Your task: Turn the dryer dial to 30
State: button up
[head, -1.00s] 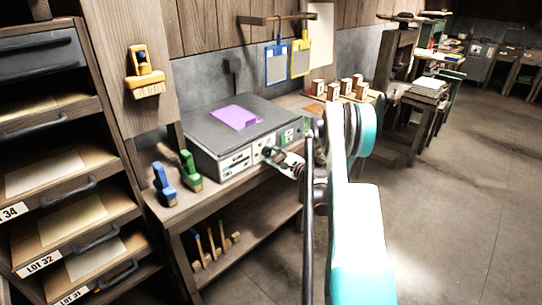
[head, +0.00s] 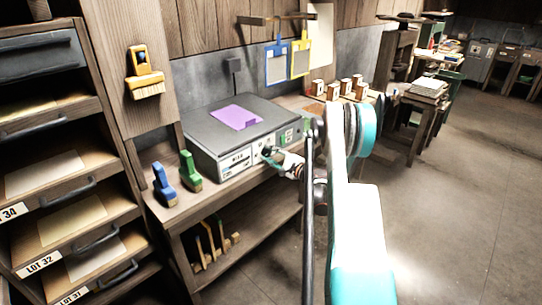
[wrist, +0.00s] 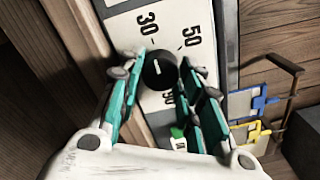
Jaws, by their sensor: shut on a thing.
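The dryer (head: 205,150) is a grey box on the bench, with a pale control panel on its front. Its dial (wrist: 158,72) is a round black knob with a short white mark. In the wrist view the number 30 is printed at the upper left of the dial and 50 at the upper right; a further number is partly covered by a finger. I cannot tell clearly which number the mark points to. My gripper (head: 276,156) is at the dryer's front, its teal fingers (wrist: 162,78) on both sides of the dial and shut on it.
A purple sheet (head: 236,117) lies on the dryer. Blue (head: 163,187) and green (head: 189,173) brushes stand left of it on the bench (head: 235,188). Blue and yellow frames (head: 277,64) hang behind. Drawers (head: 60,220) stand at the left. The floor at right is open.

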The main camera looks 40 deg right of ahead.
jog(key=o, duration=1.1)
jog(key=shift+s, duration=0.1)
jog(key=s, duration=0.7)
jog(key=shift+s+d, duration=0.35)
jog(key=shift+s, duration=0.05)
